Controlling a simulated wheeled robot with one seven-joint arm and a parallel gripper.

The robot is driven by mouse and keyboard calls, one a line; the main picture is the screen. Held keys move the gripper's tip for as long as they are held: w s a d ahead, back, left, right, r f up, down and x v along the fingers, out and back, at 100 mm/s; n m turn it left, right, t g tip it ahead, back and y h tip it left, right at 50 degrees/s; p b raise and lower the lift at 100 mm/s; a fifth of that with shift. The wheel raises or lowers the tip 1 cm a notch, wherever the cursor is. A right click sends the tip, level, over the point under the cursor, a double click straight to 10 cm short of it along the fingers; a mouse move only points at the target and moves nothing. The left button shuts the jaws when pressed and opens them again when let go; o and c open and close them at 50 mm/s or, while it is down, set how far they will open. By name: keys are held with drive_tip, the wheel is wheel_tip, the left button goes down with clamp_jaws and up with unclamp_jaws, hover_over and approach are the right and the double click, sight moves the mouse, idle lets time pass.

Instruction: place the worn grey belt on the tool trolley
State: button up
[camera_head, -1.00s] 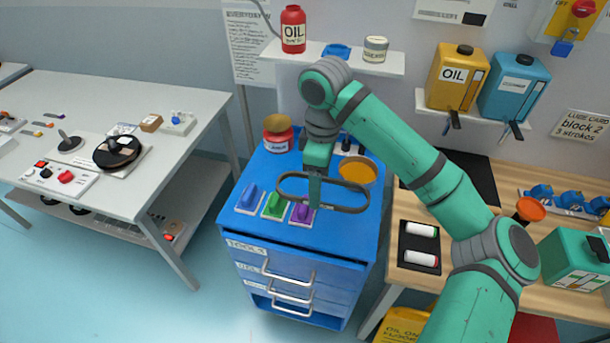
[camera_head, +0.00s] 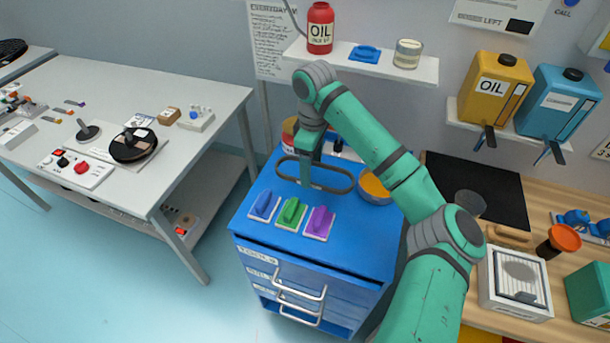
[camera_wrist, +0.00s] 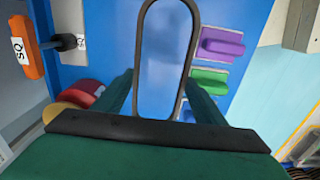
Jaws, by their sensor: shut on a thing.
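The worn grey belt (camera_head: 338,191) is a dark grey oval loop. My gripper (camera_head: 306,177) is shut on it over the back part of the blue tool trolley (camera_head: 362,243). In the wrist view the belt (camera_wrist: 141,60) stretches away from between my two fingers (camera_wrist: 160,98), with the blue trolley top showing through the loop. The belt looks level and close to the top. I cannot tell whether it touches.
Blue, green (camera_head: 291,213) and purple (camera_head: 320,222) blocks stand along the trolley's front edge. A red jar (camera_wrist: 88,87) and an orange-topped tin (camera_head: 374,187) stand at the back. The top's front right is clear. A white table (camera_head: 205,95) stands left, a wooden bench right.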

drive_tip(key=w+a+f, duration=0.1)
drive_tip(key=a+f, duration=0.1)
drive_tip(key=f, duration=0.1)
drive_tip(key=shift+w+a, duration=0.15)
drive_tip(key=shift+w, duration=0.2)
drive_tip(key=shift+w+f, duration=0.15)
drive_tip(key=shift+f, duration=1.55)
drive_tip(key=shift+f, duration=0.1)
drive_tip(key=o, duration=1)
drive_tip(key=shift+w, duration=0.1)
drive_tip(key=shift+o, duration=0.2)
wheel_tip(320, 180, up, 12)
drive_tip(key=shift+w, duration=0.1)
